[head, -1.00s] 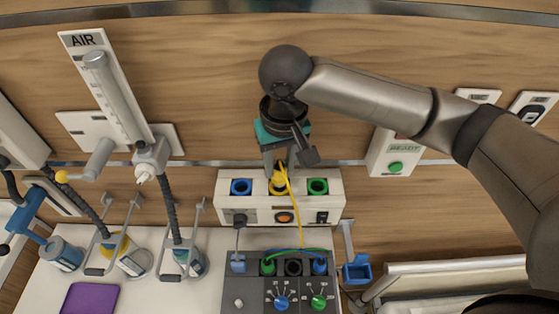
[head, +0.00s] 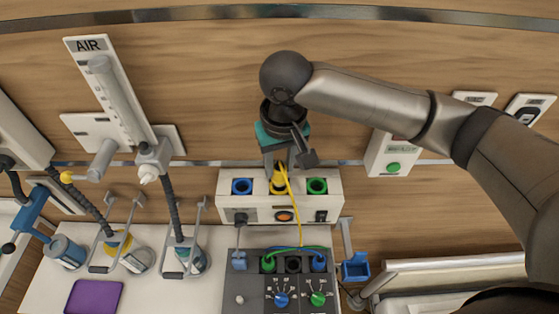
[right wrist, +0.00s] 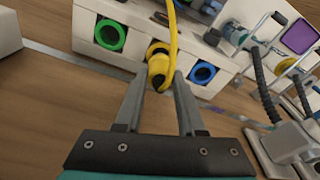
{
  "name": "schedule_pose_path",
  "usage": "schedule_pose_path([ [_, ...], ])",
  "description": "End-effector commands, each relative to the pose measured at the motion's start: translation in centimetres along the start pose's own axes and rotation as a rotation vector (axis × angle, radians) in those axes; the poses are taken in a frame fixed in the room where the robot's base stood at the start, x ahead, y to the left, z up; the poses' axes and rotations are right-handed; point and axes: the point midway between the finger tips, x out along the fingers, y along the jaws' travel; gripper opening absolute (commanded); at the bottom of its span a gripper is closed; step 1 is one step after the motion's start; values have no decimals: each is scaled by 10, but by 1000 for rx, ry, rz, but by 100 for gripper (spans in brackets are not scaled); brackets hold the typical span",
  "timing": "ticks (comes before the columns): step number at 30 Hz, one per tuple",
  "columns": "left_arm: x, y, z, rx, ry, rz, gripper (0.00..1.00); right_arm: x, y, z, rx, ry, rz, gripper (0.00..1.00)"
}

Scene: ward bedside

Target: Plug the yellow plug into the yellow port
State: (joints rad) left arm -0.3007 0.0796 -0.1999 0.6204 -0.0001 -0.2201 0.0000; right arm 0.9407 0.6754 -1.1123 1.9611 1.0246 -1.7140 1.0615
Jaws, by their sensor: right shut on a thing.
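The yellow plug (head: 279,178) with its yellow cable (head: 294,204) is between the fingers of my right gripper (head: 279,168), right at the yellow port (head: 278,189). In the right wrist view my right gripper (right wrist: 158,82) is shut on the plug (right wrist: 157,68), and the yellow port (right wrist: 156,47) shows just beyond it. The plug's front covers part of the port's ring. I cannot tell how far, if at all, it sits inside. My left gripper is not in view.
The yellow port is between a blue port (head: 242,187) and a green port (head: 317,187) on a white box (head: 228,206). Below is a grey panel (head: 257,296) with knobs and plugged cables. An AIR flowmeter (head: 112,98) stands left. A purple pad (head: 94,297) lies on the white surface.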

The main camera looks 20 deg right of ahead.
Motion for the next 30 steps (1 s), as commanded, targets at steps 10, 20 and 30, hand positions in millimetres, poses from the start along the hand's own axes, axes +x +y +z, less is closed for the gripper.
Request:
schedule_pose_path([
  [10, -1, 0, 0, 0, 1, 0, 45, 0, 0, 0, 0, 0, 0, 0],
  [20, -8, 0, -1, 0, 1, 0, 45, 1, 0, 0, 1, 0, 0, 0],
  [30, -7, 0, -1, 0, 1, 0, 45, 2, 0, 0, 1, 0, 0, 0],
])
